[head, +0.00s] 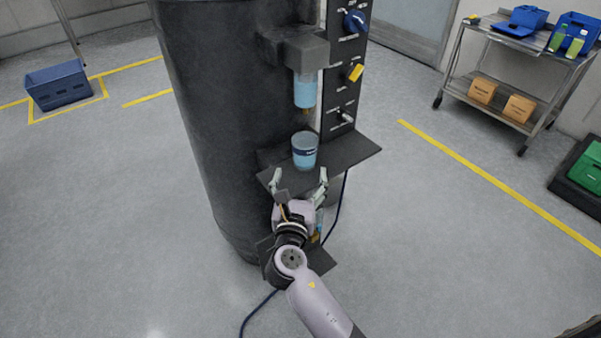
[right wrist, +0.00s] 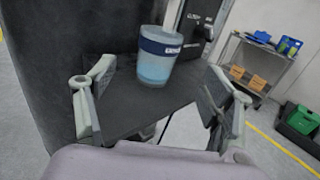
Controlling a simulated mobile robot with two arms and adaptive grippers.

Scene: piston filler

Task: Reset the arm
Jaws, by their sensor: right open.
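My right gripper (head: 300,183) is open and empty, just in front of the shelf (head: 345,150) of the dark piston filler (head: 200,100). A clear cup (head: 305,151) with a dark blue band and light blue contents stands upright on that shelf, beyond the fingertips. In the right wrist view the cup (right wrist: 156,58) stands ahead, between the two spread fingers (right wrist: 160,105) and apart from them. The filler's clear blue cylinder (head: 305,90) is above the cup. My left gripper is out of view.
A steel cart (head: 500,102) with boxes and blue bins stands at the right. A blue crate (head: 58,88) sits at the left. The floor between is clear.

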